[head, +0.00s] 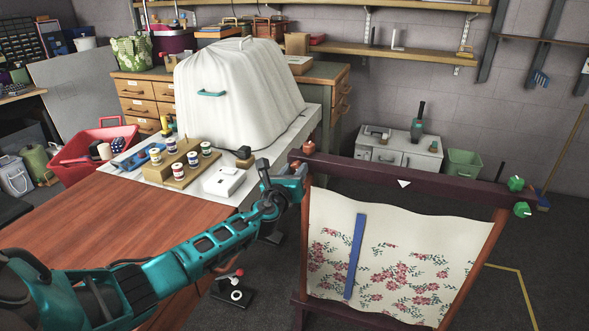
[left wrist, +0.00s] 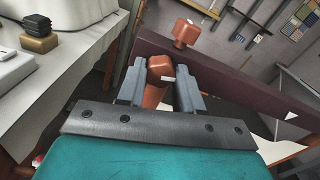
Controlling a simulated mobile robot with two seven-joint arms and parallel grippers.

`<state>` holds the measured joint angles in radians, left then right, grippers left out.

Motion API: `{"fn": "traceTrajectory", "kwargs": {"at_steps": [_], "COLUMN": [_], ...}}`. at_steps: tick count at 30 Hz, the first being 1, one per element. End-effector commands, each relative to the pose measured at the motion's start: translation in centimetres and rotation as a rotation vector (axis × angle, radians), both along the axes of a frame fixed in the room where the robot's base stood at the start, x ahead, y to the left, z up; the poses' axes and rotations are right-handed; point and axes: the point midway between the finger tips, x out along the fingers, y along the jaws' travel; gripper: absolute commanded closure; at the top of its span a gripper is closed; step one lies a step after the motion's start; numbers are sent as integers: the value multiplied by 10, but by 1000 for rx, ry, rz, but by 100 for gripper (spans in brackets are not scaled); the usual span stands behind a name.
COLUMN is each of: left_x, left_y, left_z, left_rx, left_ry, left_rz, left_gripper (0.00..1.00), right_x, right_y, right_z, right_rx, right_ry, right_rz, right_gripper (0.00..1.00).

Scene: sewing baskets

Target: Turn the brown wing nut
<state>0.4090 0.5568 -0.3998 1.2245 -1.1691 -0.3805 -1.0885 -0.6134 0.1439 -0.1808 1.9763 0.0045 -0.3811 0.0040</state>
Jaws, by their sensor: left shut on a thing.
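An embroidery frame with a dark top bar (head: 420,180) stands at the right and holds a cream cloth with pink flowers (head: 385,255). My left gripper (head: 300,174) is at the bar's left end. In the left wrist view, its two grey fingers (left wrist: 160,88) are shut on a brown wing nut (left wrist: 158,78), one finger on each side. A second brown knob (head: 308,146) stands on top of the bar, just beyond the gripper; it also shows in the left wrist view (left wrist: 186,33). In the head view the gripper hides the held nut. My right gripper is out of view.
Two green wing nuts (head: 516,184) are at the bar's right end. A blue strip (head: 355,256) lies against the cloth. Left of the frame, a table (head: 120,225) bears thread spools (head: 180,171), a white box (head: 224,181) and a large white-covered shape (head: 240,85).

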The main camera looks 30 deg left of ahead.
Motion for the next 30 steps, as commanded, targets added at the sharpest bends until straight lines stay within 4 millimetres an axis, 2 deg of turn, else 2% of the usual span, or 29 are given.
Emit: {"fn": "traceTrajectory", "kwargs": {"at_steps": [12,29,30], "left_x": [0,0,0], "left_y": [0,1,1], "left_z": [1,0,0], "left_rx": [197,229,229], "left_ry": [47,55,55], "left_rz": [0,0,0], "left_gripper": [95,95,64], "right_x": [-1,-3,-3], "right_y": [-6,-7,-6], "right_z": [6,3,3], "right_rx": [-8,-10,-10], "right_ry": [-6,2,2], "right_rz": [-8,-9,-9], "right_gripper": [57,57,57]}}
